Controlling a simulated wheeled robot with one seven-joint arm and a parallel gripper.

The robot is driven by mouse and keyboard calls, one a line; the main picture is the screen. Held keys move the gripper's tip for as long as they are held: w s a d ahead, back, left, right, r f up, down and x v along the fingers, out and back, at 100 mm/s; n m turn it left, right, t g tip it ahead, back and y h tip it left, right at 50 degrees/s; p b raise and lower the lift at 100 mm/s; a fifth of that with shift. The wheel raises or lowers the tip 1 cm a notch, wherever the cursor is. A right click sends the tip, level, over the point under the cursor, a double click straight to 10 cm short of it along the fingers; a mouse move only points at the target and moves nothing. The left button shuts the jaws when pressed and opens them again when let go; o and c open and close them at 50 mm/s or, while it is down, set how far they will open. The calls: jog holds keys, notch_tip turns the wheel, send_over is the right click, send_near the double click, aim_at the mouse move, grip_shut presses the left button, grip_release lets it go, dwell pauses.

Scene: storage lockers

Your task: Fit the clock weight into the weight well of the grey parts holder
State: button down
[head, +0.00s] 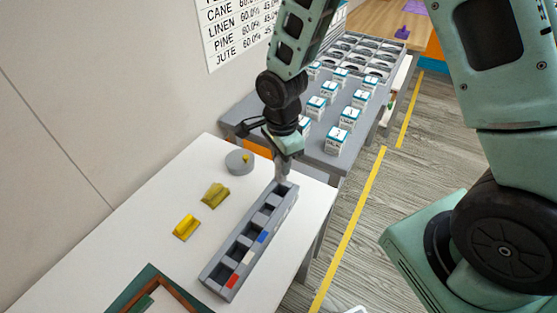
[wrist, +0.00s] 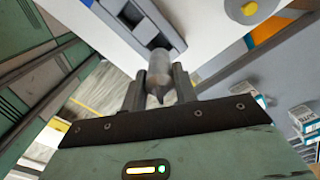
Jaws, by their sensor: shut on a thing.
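The clock weight (wrist: 160,68), a grey cylinder with a pointed end, is held between the fingers of my gripper (wrist: 160,88) in the wrist view. In the head view my gripper (head: 284,150) is over the far end of the grey parts holder (head: 212,273), pointing down. The holder is a long grey tray with several wells in a row and red, white and blue marks on its right side. Its end also shows in the wrist view (wrist: 143,33), right by the weight. I cannot tell whether the weight's lower end is above the far well or inside it.
On the white table (head: 150,200) lie a yellow block (head: 186,228), an olive-yellow piece (head: 215,195) and a grey disc (head: 236,163) with a yellow knob. A green-edged frame (head: 150,290) is at the near edge. A grey table with several small boxes (head: 336,140) stands behind.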

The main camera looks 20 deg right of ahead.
aim_at(281, 181)
jog(key=shift+r, duration=0.1)
jog(key=shift+f+b, duration=3.45)
jog(key=shift+f, duration=1.2)
jog(key=shift+s+f, duration=0.1)
jog(key=shift+s+f, duration=0.1)
jog(key=shift+f, duration=0.1)
jog(key=c, duration=1)
grip_release()
jog(key=shift+s+f, duration=0.1)
jog(key=r, duration=1.8)
jog(key=shift+w+r+b, duration=0.3)
jog(key=shift+w, duration=0.1)
